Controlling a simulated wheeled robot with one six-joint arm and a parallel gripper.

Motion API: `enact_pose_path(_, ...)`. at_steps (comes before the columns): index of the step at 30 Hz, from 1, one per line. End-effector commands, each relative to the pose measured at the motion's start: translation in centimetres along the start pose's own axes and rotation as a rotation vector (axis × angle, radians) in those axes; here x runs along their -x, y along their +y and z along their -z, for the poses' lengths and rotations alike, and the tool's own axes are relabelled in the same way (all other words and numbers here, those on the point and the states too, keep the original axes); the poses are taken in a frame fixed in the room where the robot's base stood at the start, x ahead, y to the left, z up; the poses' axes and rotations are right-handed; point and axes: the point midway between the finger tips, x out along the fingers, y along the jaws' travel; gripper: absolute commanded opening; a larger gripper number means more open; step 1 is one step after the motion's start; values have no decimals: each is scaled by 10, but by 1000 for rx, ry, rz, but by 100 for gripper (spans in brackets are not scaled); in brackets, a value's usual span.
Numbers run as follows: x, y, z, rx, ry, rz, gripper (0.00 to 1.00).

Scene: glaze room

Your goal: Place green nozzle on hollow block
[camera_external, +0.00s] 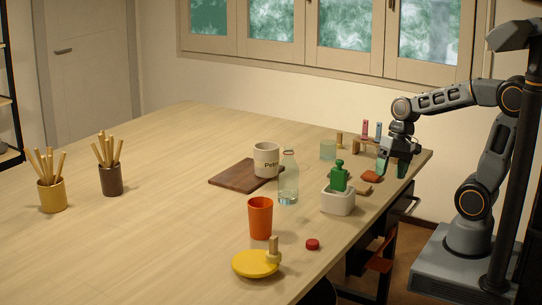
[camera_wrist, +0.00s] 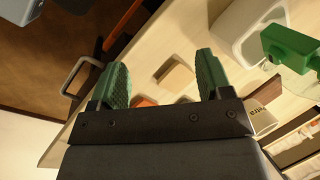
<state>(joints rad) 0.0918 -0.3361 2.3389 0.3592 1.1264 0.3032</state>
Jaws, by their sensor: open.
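The green nozzle (camera_external: 339,180) stands upright on the white hollow block (camera_external: 338,204) near the table's right side. In the wrist view the nozzle (camera_wrist: 290,47) and the block (camera_wrist: 238,32) show at the upper right, partly cut off by the frame. The nozzle's lower end is hidden, so I cannot tell how deep it sits. My gripper (camera_external: 391,168) is open and empty, right of and beyond the block, above the table's right edge. Its green fingers (camera_wrist: 162,68) are spread apart, clear of both objects.
A tan piece (camera_wrist: 175,73) and a reddish-brown piece (camera_external: 371,176) lie near my gripper. A clear bottle (camera_external: 288,183), a white mug (camera_external: 266,158) on a brown board (camera_external: 230,180), an orange cup (camera_external: 260,218) and a red cap (camera_external: 312,244) stand around.

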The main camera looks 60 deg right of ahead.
Motion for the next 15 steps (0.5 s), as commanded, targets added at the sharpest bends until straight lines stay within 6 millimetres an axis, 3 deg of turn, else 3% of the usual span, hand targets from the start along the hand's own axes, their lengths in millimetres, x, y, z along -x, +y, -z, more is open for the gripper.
enact_pose_path(3, 2, 19, -5, 299, 169, -110, 72)
enact_pose_path(6, 5, 29, -5, 473, 257, -181, 72)
enact_pose_path(10, 7, 34, -3, 586, 311, -228, 72)
enact_pose_path(15, 7, 35, -3, 607, 320, -238, 72)
